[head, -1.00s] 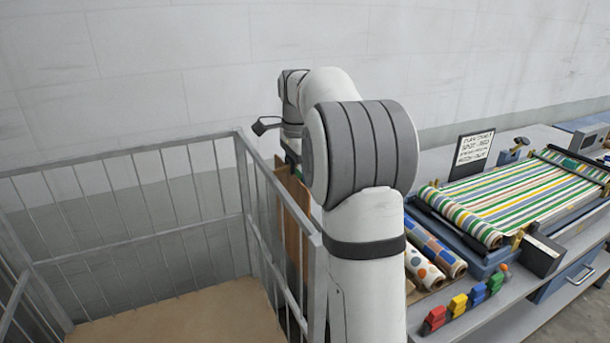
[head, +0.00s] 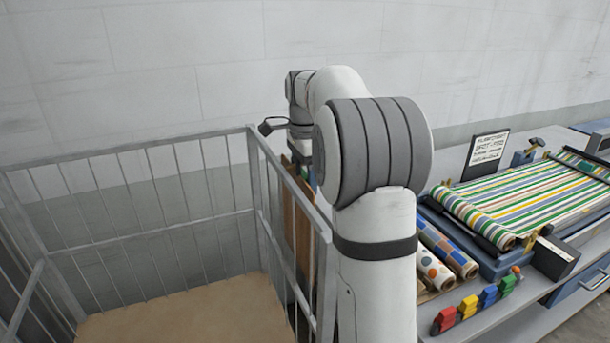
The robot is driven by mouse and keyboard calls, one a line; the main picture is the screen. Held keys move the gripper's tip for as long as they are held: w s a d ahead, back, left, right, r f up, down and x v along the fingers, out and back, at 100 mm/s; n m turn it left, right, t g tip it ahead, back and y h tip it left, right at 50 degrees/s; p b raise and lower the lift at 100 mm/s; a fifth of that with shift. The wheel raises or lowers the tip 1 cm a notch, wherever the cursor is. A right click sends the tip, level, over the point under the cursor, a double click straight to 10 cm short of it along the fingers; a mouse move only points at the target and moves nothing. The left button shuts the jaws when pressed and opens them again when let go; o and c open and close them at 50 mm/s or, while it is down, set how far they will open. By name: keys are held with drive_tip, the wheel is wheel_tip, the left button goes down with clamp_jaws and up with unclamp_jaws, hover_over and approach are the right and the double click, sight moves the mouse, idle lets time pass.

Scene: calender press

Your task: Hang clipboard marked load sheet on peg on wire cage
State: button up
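The wire cage (head: 262,200) stands at the left, with grey rails, thin bars and a tan floor. A brown board (head: 303,225), likely the clipboard, shows upright through the bars of the cage's right side. Its front, any marking and its top edge cannot be made out. My wrist end (head: 300,130) is above the board, by the cage's far right corner. My arm blocks much of the view there, and the fingers cannot be made out. No peg can be made out.
At the right is a bench with a striped roll press (head: 530,205), patterned rolls (head: 445,250), coloured clips (head: 468,307) and a lettered sign (head: 487,150). A pale wall (head: 180,70) is behind. The cage interior looks empty.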

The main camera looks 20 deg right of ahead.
drive_tip(key=o, duration=1.5)
drive_tip(key=shift+o, duration=0.2)
